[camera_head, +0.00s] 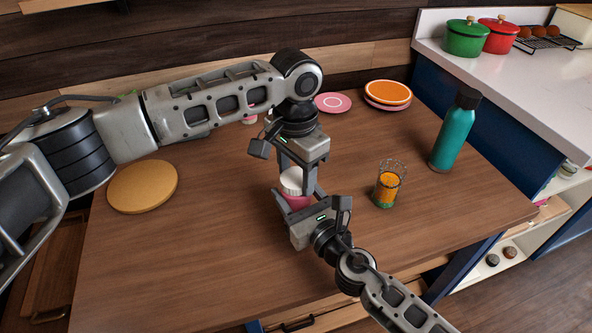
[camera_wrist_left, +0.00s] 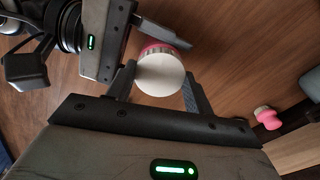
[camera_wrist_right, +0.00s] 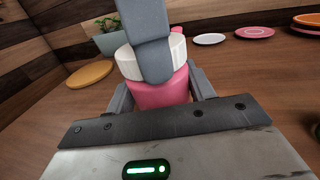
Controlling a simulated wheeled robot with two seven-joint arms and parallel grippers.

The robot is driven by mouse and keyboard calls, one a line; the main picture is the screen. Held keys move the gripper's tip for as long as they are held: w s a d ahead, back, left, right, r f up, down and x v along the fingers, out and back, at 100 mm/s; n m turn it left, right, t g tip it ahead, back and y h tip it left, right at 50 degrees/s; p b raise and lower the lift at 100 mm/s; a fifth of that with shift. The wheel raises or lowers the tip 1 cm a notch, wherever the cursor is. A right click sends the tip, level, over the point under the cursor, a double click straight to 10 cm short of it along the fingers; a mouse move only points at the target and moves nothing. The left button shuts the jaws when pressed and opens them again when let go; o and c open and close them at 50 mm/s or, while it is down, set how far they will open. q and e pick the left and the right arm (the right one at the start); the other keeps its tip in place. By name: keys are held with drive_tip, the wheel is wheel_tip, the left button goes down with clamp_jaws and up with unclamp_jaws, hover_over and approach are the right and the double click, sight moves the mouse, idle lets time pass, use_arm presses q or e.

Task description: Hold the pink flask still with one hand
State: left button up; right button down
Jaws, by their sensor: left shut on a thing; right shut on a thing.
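The pink flask (camera_head: 294,202) stands on the wooden table with its white lid (camera_head: 291,181) on top. My left gripper (camera_head: 297,182) reaches down from above and is shut on the white lid, which fills the space between its fingers in the left wrist view (camera_wrist_left: 160,74). My right gripper (camera_head: 294,208) comes from the front and is shut on the pink body below the lid. The right wrist view shows this pink body (camera_wrist_right: 163,94) between the right fingers, with a left finger in front of the lid (camera_wrist_right: 127,62). The flask looks upright.
A glass with orange contents (camera_head: 388,186) stands close to the right, with a teal bottle (camera_head: 455,132) beyond it. A round tan board (camera_head: 143,187) lies at the left. Stacked plates (camera_head: 388,93) and a pink plate (camera_head: 332,102) lie behind. The front left table is clear.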

drive_tip(key=shift+f, duration=0.1)
use_arm(q)
drive_tip(key=o, duration=1.1)
drive_tip(key=shift+o, duration=0.2)
drive_tip(key=shift+r, duration=0.1)
wheel_tip(320, 180, up, 12)
use_arm(e)
drive_tip(key=shift+c, duration=2.3)
unclamp_jaws()
use_arm(q)
drive_tip(key=shift+a, duration=0.1)
use_arm(e)
drive_tip(key=shift+s, duration=0.1)
